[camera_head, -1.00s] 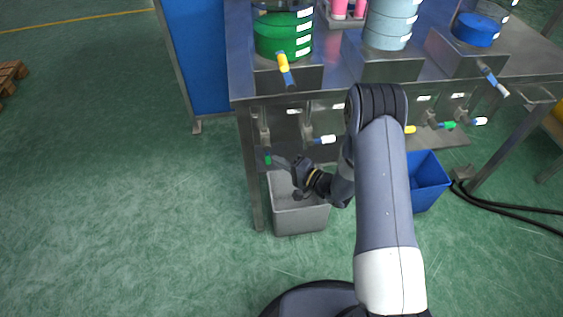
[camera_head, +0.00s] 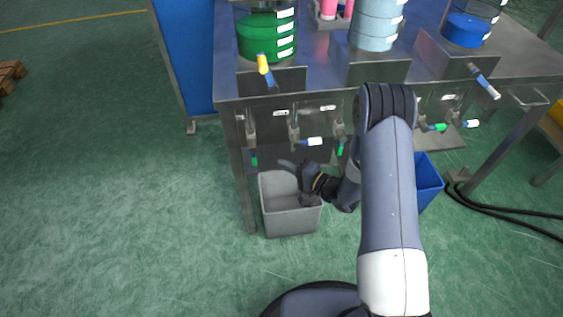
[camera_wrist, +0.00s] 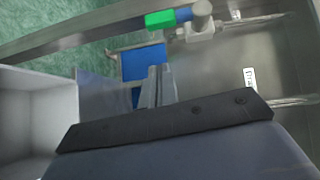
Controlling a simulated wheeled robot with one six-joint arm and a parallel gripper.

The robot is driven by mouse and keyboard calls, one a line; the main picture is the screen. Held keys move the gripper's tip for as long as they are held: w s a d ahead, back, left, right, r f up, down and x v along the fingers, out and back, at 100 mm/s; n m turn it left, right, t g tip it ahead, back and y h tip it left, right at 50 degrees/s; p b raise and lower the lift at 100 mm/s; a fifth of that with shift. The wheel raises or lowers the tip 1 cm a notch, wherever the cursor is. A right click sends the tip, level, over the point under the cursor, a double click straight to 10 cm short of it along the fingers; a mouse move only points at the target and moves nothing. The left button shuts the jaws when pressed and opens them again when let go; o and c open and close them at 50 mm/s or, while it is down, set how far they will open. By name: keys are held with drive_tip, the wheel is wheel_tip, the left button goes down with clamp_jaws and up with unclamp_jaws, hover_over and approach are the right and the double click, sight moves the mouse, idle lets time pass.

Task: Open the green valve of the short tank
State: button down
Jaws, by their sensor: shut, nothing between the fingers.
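Under the steel table, green-handled valves show at the left leg (camera_head: 254,160), in the middle (camera_head: 341,149) and at the right (camera_head: 438,127). The left and middle green handles hang down; the right one lies roughly sideways. A green handle (camera_wrist: 168,18) lies sideways on a metal valve body at the top of the wrist view. Tanks with green (camera_head: 266,38), pale blue (camera_head: 374,32) and blue (camera_head: 468,30) contents stand on the table; which is the short tank I cannot tell. My gripper (camera_head: 286,163) is shut and empty, above the grey bin, apart from the valves.
The grey bin (camera_head: 292,222) stands below my gripper. A blue bin (camera_head: 428,182) is behind my arm. White-handled valves (camera_head: 312,142) hang among the green ones. The table's left leg (camera_head: 244,190) stands near the bin. Open green floor lies to the left.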

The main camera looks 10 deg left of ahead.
drive_tip(key=v, duration=0.8)
drive_tip(key=shift+f+p, duration=0.25)
drive_tip(key=shift+p, duration=0.05)
drive_tip(key=shift+a, duration=0.15)
